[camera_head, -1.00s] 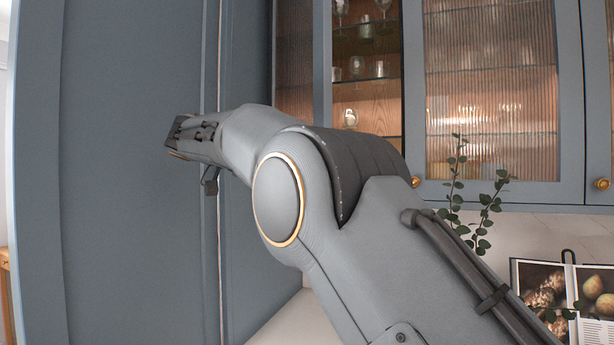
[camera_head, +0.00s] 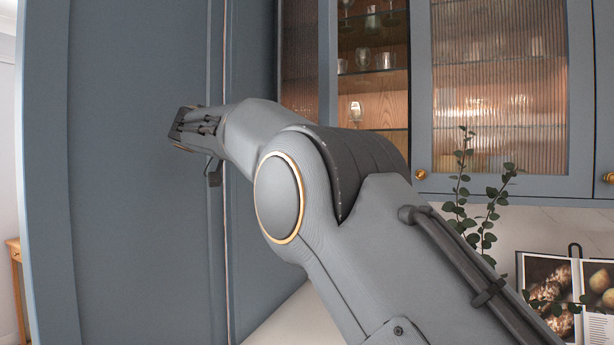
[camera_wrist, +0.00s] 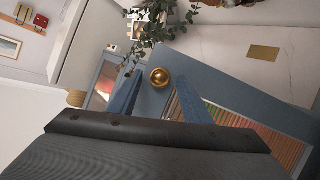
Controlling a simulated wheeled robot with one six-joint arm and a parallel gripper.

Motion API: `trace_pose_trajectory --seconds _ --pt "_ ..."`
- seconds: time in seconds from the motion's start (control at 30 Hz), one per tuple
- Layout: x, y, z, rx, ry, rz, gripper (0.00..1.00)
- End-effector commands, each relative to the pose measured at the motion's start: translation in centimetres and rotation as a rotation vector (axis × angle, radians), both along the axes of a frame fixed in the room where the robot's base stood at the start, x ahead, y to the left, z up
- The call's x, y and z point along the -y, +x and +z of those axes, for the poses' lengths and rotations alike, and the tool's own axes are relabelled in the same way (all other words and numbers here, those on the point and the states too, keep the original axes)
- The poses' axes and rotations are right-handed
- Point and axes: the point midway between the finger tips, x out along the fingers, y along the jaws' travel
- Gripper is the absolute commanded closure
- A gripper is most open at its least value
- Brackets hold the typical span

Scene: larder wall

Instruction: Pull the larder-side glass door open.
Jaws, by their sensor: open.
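The larder-side glass door (camera_head: 328,60) is a blue-grey frame with reeded glass, beside the tall larder. It looks partly swung out, with an uncovered strip of shelves to its right. My arm hides its lower part in the head view. In the wrist view a round brass knob (camera_wrist: 160,77) sits on a blue-grey door frame with reeded glass (camera_wrist: 190,103). My gripper (camera_wrist: 161,80) is open, its two fingers apart on either side of the knob's place in the picture. I cannot tell whether they touch it. The fingers cannot be made out in the head view.
The tall blue-grey larder front (camera_head: 135,180) fills the left, close to my arm. A second glass door (camera_head: 500,90) with a brass knob (camera_head: 420,175) is to the right. Glasses stand on the shelves. A leafy plant (camera_head: 485,210) and an open book (camera_head: 570,290) are below.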

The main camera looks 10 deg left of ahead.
Motion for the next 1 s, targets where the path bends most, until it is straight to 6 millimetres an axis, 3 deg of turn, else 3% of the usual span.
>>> trace_pose_trajectory --seconds 0.13,1.0 --pt "-1.7 -0.9 0.7 0.002 0.0 0.002 0.56" --pt "-5.5 -2.9 2.5 0.002 0.0 0.008 0.56"
